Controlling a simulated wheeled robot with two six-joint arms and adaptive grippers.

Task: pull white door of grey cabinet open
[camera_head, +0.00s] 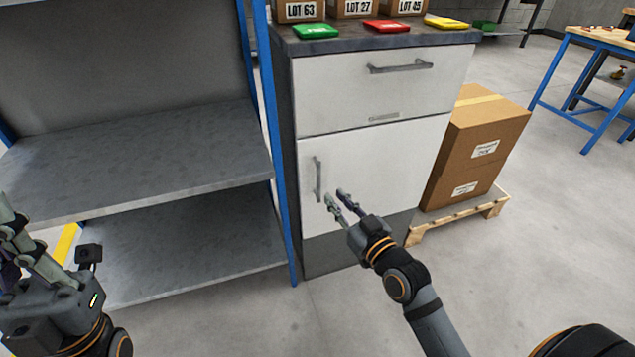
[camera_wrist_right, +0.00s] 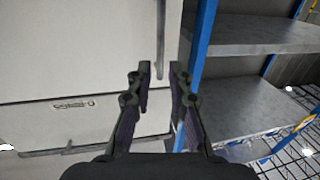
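The grey cabinet (camera_head: 285,110) stands in the middle of the head view. Its white door (camera_head: 385,165) is below the drawer and sits flush, closed. A vertical grey handle (camera_head: 317,180) is on the door's left side. My right gripper (camera_head: 334,197) is open and empty in front of the door, just right of and below the handle in the head view. In the right wrist view, the handle (camera_wrist_right: 160,40) lines up between the open fingertips of my right gripper (camera_wrist_right: 160,68); contact is not visible. My left gripper (camera_head: 10,225) is at the left edge, partly cut off.
The white drawer (camera_head: 385,85) has a horizontal handle. Blue-framed grey shelving (camera_head: 140,150) stands close at the cabinet's left. The floor in front is clear.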

